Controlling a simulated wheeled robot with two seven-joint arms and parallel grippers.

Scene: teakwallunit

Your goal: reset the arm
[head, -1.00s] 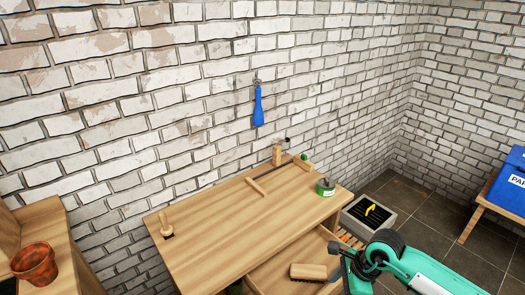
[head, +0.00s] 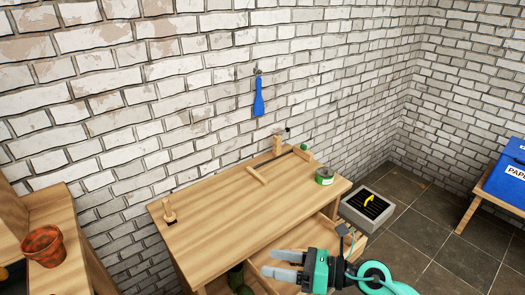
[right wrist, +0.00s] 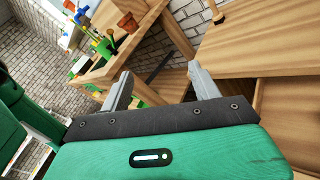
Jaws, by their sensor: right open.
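My right gripper (head: 272,264) comes in from the lower right in the head view. Its two grey fingers are spread apart with nothing between them, over the front of the wooden workbench (head: 235,205). The right wrist view also shows the open, empty fingers (right wrist: 159,72). My green and black right arm is bent behind the gripper, at the bottom edge of the head view. My left gripper is not in view.
An open drawer (head: 322,228) juts from the bench near my right gripper. A green tin (head: 324,176) stands on the bench. A blue paper box (head: 510,180) stands right; a terracotta pot (head: 43,246) stands left.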

